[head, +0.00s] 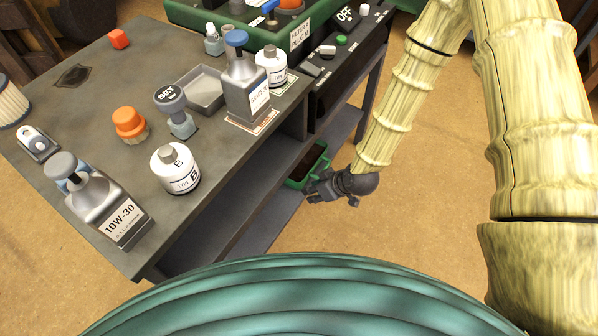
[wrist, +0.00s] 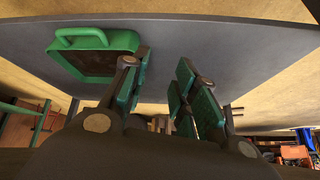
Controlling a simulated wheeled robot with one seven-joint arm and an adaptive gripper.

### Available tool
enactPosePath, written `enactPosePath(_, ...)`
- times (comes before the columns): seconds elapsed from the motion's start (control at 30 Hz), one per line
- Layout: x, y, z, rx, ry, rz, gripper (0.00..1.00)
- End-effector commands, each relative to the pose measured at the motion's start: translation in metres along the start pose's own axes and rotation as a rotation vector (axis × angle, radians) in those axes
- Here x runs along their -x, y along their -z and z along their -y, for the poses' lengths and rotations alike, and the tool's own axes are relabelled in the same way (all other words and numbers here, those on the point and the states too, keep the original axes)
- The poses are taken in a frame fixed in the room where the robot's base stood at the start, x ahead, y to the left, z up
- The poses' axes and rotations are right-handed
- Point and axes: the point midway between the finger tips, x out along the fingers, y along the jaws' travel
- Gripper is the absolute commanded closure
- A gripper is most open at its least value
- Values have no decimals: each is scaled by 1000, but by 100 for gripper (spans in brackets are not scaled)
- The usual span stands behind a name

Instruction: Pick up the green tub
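The green tub (head: 295,184) sits on the lower shelf of the bench in the head view, partly hidden by the shelf edge and my gripper. In the wrist view, the green tub (wrist: 78,40) is at the upper left, with a looped handle at one end and a dark inside. My gripper (head: 318,190) is at the shelf's open edge beside the tub. In the wrist view, my gripper (wrist: 165,78) is open with nothing between its fingers. The tub lies left of both fingers; the left finger overlaps its edge, and I cannot tell whether they touch.
The bench top (head: 95,100) above the shelf carries bottles, a stamp-like SET piece (head: 170,98), a grey tray (head: 206,92) and an orange-capped item (head: 129,121). A green crate (head: 255,30) stands at the back. The lower shelf (head: 258,220) is bare toward the front. Open floor (head: 430,190) lies right.

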Motion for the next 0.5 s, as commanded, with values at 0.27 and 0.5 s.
enactPosePath(0.27, -62, 26, -18, 155, 11, -108, 71)
enactPosePath(0.5, -90, 50, -29, 269, 9, -182, 71)
